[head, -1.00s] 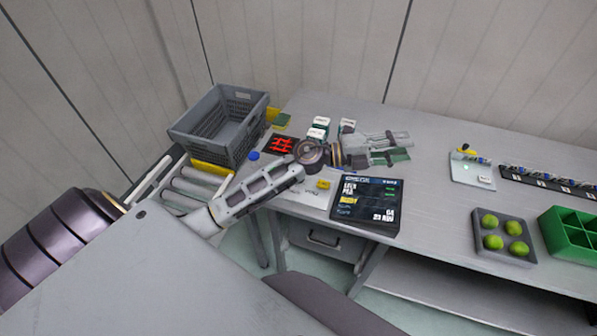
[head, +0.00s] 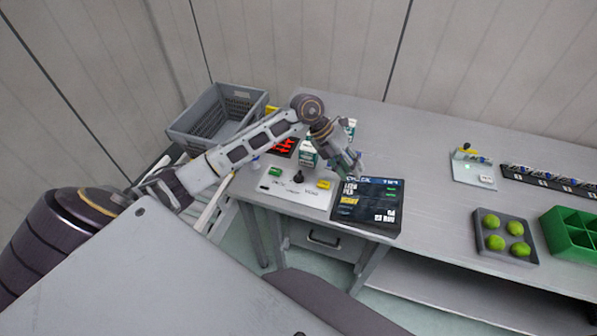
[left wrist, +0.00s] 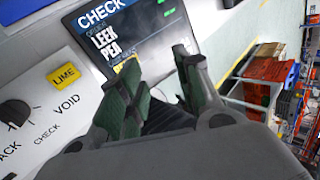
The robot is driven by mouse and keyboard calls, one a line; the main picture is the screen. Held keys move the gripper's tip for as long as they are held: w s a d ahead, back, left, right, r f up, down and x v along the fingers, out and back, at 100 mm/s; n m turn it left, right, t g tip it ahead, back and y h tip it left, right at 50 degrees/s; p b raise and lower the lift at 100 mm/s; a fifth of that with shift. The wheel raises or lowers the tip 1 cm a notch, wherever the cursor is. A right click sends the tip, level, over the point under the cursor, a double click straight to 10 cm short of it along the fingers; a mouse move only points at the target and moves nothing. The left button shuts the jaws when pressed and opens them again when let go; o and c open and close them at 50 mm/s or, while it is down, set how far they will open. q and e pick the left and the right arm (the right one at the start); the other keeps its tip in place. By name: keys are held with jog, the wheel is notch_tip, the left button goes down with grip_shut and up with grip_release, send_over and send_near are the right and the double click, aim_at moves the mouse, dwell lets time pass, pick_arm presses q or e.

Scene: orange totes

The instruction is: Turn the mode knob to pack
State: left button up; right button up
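The mode knob (head: 298,177) is a small black knob on a white panel (head: 285,190) at the table's front left. My left gripper (head: 350,167) is to the right of the knob, above the screen's back edge, apart from the knob. In the left wrist view its green-padded fingers (left wrist: 158,95) are apart with nothing between them. My right gripper is not in view.
A green button (head: 275,171) and a yellow LIME button (head: 323,184) flank the knob. A black screen (head: 368,215) lies right of the panel. A grey crate (head: 190,138) is at the left.

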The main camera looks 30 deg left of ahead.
pick_arm(q)
jog(key=a+y, duration=0.4)
jog(key=a, duration=0.4)
jog(key=n+g+y, duration=0.2)
jog(key=y, duration=0.1)
send_over(299, 174)
jog(key=shift+a+r, duration=0.1)
jog(key=shift+r, duration=0.35)
jog(key=shift+f, duration=0.1)
jog(key=shift+f+p, duration=1.25)
jog(key=shift+f, duration=5.55)
grip_shut()
